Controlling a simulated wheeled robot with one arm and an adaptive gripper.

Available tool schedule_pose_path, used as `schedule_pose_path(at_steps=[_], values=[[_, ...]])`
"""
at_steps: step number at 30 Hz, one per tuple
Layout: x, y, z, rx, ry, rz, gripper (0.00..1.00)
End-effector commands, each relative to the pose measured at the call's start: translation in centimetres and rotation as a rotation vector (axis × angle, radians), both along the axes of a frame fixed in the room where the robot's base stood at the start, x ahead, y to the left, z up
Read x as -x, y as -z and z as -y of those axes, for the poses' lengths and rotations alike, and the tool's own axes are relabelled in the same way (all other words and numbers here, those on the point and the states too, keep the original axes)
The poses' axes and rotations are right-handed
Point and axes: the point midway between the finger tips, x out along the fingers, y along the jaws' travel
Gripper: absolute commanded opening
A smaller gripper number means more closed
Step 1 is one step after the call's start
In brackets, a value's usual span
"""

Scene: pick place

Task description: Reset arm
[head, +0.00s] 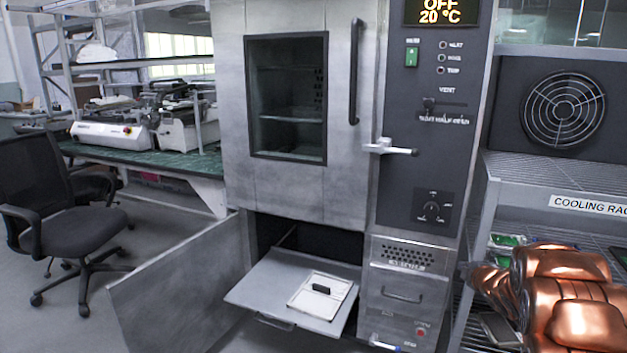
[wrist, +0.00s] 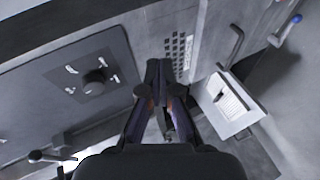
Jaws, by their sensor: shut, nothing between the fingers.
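My gripper (wrist: 166,66) shows in the wrist view with its dark fingers together, shut and empty. It is in front of the oven's control panel (wrist: 95,80), near the vent slots. My copper-coloured arm (head: 575,300) fills the lower right of the head view, by the cooling rack; the gripper's fingertips cannot be made out clearly there.
A tall grey oven (head: 345,180) has its windowed upper door shut. Its lower door (head: 185,285) stands open, with a shelf (head: 255,290) pulled out bearing a white tray (head: 334,308). A cooling rack (head: 520,172) stands right; a chair (head: 75,215) stands left.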

Motion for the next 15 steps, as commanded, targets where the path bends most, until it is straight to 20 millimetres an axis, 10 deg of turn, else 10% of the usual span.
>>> schedule_pose_path(at_steps=[15], values=[[11.8,-13.8,-2.9,-0.253,0.466,-0.254,0.0]])
